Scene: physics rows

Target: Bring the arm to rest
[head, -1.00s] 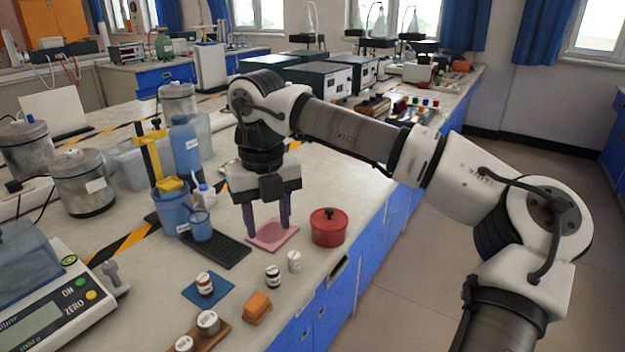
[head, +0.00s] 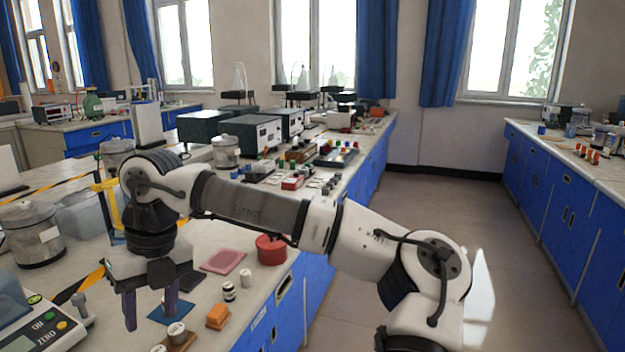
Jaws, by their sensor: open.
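My gripper (head: 151,308) points down over the left bench, its two purple fingers apart with nothing between them that I can see. It is above the area by the blue mat (head: 172,315), near a weight-like metal cylinder. My arm reaches in from the lower right of the view. How high the fingertips are above the bench I cannot tell.
The bench holds a pink mat (head: 223,261), a red pot (head: 271,249), small bottles (head: 229,291), an orange block (head: 218,316) and a scale (head: 40,330) at left. Steel containers (head: 32,233) stand behind. The aisle floor (head: 420,200) at right is clear.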

